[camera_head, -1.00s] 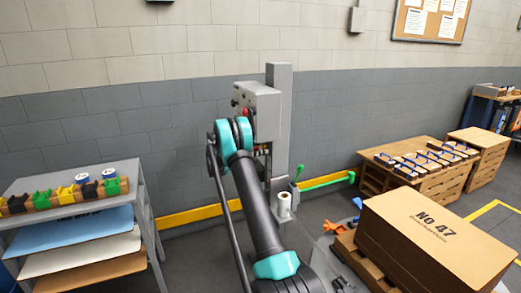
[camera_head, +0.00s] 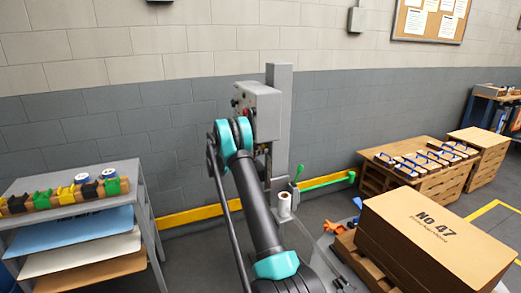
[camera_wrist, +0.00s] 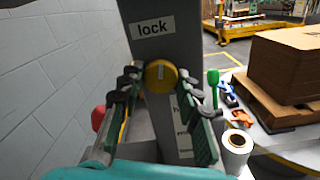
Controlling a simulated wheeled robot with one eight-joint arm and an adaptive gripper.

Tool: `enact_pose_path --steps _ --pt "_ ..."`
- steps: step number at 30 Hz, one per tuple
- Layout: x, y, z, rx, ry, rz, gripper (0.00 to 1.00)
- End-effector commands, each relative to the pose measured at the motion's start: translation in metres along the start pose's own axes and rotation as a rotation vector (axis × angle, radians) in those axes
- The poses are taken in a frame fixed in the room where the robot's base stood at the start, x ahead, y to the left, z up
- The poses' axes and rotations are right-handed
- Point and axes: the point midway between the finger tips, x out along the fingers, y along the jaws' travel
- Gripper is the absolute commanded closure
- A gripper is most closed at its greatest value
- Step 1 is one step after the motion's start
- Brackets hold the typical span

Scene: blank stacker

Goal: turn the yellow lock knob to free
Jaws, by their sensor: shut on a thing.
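The yellow lock knob (camera_wrist: 161,77) sits on the grey post (camera_wrist: 160,42) below a label reading "lock" (camera_wrist: 153,28). The knob is round, with a pale mark pointing about straight up. My gripper (camera_wrist: 162,84) is shut on the knob, one finger on its left side and one on its right. In the head view my arm reaches to the grey machine box (camera_head: 264,110) on the post, and the arm hides the knob there. Labels lower on the post are partly hidden by the right finger.
A green-knobbed lever (camera_wrist: 212,78) stands right of the post, near a white roll (camera_wrist: 237,142). A red rounded part (camera_wrist: 98,117) is left of my left finger. Stacked cardboard (camera_head: 440,230) stands at right; a grey rack (camera_head: 150,215) stands at left.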

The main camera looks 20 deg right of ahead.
Motion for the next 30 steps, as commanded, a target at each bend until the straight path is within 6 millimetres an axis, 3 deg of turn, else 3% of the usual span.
enact_pose_path --steps 30 --pt "-0.0001 0.0010 0.0004 0.955 0.000 -0.001 0.96"
